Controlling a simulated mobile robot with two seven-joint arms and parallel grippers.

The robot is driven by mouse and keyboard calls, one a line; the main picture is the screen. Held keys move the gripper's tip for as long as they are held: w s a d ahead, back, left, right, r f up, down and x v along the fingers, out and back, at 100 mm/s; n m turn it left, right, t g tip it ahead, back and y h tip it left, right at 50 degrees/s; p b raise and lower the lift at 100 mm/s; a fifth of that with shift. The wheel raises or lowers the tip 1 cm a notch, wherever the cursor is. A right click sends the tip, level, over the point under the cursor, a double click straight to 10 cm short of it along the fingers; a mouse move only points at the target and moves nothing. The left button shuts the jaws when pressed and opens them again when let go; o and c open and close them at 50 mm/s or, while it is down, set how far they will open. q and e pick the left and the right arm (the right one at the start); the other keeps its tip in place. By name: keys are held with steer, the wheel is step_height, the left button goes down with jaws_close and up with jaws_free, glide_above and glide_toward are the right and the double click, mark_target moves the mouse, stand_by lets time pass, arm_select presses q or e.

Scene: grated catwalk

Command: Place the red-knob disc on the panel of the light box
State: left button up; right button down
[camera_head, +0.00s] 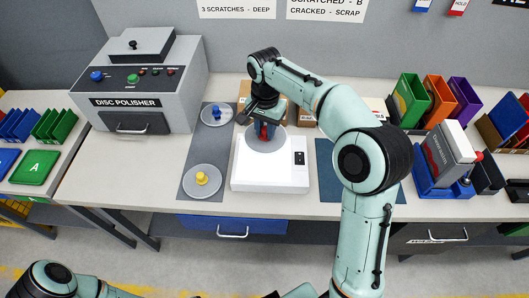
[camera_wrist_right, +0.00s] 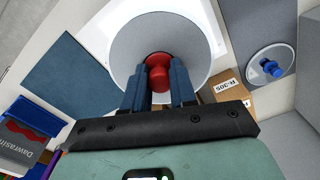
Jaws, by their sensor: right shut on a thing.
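The red-knob disc (camera_head: 262,146) is a grey disc with a red knob, over the back part of the white light box (camera_head: 268,178). My right gripper (camera_head: 266,128) is shut on the red knob from above. I cannot tell whether the disc touches the panel or hovers just above. My left gripper is not in view; only part of my left arm shows at the bottom left.
A grey mat left of the light box holds a blue-knob disc (camera_head: 215,114) and a yellow-knob disc (camera_head: 202,181). The disc polisher (camera_head: 140,85) stands behind left. A dark blue mat (camera_head: 327,172) lies right of the light box. Cardboard boxes stand behind; coloured bins (camera_head: 412,100) are at right.

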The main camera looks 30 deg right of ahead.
mark_target(265, 138)
steer(key=f, duration=0.4)
steer(key=shift+w+f, duration=0.25)
steer(key=shift+f, duration=0.05)
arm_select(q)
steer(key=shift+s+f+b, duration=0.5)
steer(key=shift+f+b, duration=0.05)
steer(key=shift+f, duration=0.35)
arm_select(e)
steer(key=shift+f, duration=2.9)
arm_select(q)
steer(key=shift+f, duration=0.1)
arm_select(e)
steer(key=shift+f, duration=0.15)
steer(key=c, duration=0.9)
jaws_free()
